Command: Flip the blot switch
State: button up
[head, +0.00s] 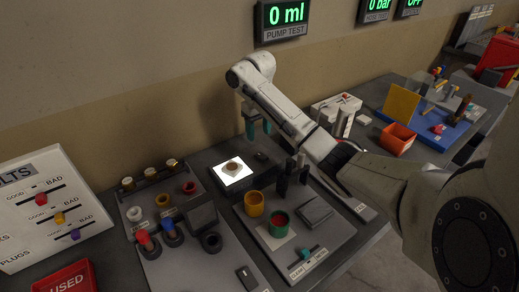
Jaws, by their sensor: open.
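My gripper (257,125) points down with teal fingertips apart and nothing seen between them. It is near the wall, behind and slightly right of a bright white square (230,179) with a brown blot (233,168) on it. A dark block (262,157) sits beside the square, below my gripper; any lever on it is too small to make out. I cannot tell which part is the blot switch. A small teal knob (304,253) sits by a label at the front plate edge, and a dark rocker-like part (246,278) is on the left plate.
Colored plugs and a dark ring (212,242) are left. An orange bin (397,138) is right. My arm spans the bench's right side.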

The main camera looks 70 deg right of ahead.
aim_at(259, 154)
notch_tip(259, 154, down, 6)
jog(key=shift+f+b, duration=0.1)
jog(key=shift+b, duration=0.9)
jog(key=shift+f, duration=1)
jog(key=shift+c, duration=0.2)
grip_shut()
jog(key=t+p, duration=0.1)
jog(key=p, duration=0.1)
jog(key=shift+a+r+h+p, duration=0.25)
jog(key=shift+a+h+p, duration=0.05)
jog(key=shift+p, duration=0.1)
jog(key=shift+s+a+f+t+h+p, duration=0.1)
jog(key=shift+s+t+h+p, duration=0.15)
jog(key=shift+t, duration=0.3)
jog(key=shift+s+a+t+h+p, duration=0.1)
jog(key=shift+t+h+p, duration=0.2)
jog(key=shift+t, duration=0.25)
jog(key=shift+s+d+t+h, duration=0.1)
jog(key=shift+t+h, duration=0.25)
jog(key=shift+t, duration=0.05)
jog(key=shift+o, duration=0.2)
grip_release()
